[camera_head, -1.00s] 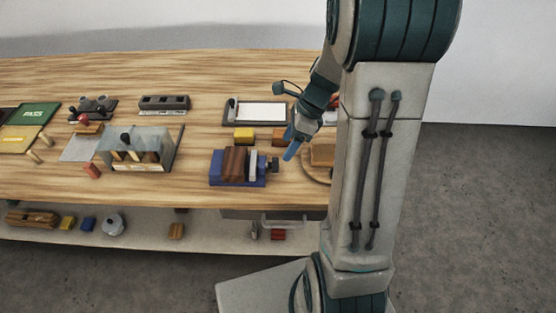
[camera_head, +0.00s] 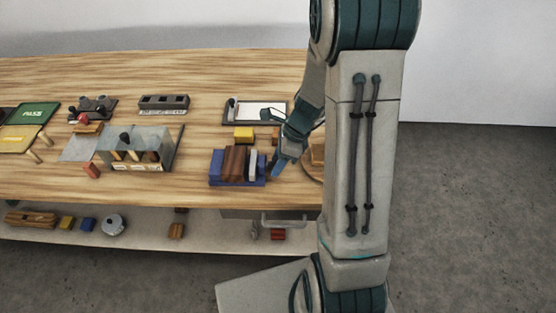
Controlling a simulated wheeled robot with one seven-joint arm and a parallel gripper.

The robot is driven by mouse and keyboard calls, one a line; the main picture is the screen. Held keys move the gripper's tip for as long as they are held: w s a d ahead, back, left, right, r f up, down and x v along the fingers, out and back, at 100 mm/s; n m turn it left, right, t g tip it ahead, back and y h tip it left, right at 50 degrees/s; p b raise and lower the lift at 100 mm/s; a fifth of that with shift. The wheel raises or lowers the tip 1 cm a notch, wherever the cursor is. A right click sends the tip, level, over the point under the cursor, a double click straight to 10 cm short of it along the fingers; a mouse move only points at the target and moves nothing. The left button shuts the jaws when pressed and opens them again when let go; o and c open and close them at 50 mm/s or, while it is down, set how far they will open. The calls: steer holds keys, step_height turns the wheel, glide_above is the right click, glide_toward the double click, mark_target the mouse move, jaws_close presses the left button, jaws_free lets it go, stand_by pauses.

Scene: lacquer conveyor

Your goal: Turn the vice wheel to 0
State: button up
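The blue vice (camera_head: 218,180) stands on the wooden bench near its front edge, with a brown wooden block (camera_head: 234,162) between its jaws. My gripper (camera_head: 276,168) is at the vice's right end, its blue fingers pointing down. The vice wheel, on that end, is now mostly hidden behind my gripper. I cannot tell whether the fingers touch the wheel or whether they are open or shut. No number or scale on the wheel can be read.
A yellow block (camera_head: 243,133) and a framed white board (camera_head: 263,112) lie behind the vice. A glass-fronted box (camera_head: 147,150) stands to the left. My arm covers the bench's right end. A shelf (camera_head: 145,246) with loose items runs below.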

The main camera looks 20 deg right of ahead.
steer(key=shift+f+t+b, duration=0.15)
steer(key=shift+t+b, duration=0.25)
steer(key=shift+b, duration=0.45)
steer(key=shift+s+f+t+h+b, duration=0.1)
steer(key=shift+t+h+b, duration=0.3)
steer(key=shift+b, duration=0.75)
steer(key=t+b, duration=0.1)
steer(key=b, duration=0.1)
steer(key=n+t+b, duration=0.1)
steer(key=b, duration=0.2)
steer(key=shift+s+a+f+t+h, duration=0.1)
steer(key=shift+s+a+t+h, duration=0.05)
steer(key=shift+t+h, duration=0.2)
steer(key=t+b, duration=0.2)
steer(key=b, duration=0.3)
steer(key=shift+s, duration=0.15)
steer(key=shift+n+t+h+b, duration=0.25)
steer(key=shift+n+b, duration=0.05)
steer(key=shift+b, duration=0.35)
steer(key=shift+r+b, duration=0.25)
steer(key=shift+b, duration=0.1)
steer(key=o, duration=1)
steer(key=shift+s, duration=0.1)
steer(key=shift+r+p, duration=0.15)
steer(key=shift+p, duration=0.4)
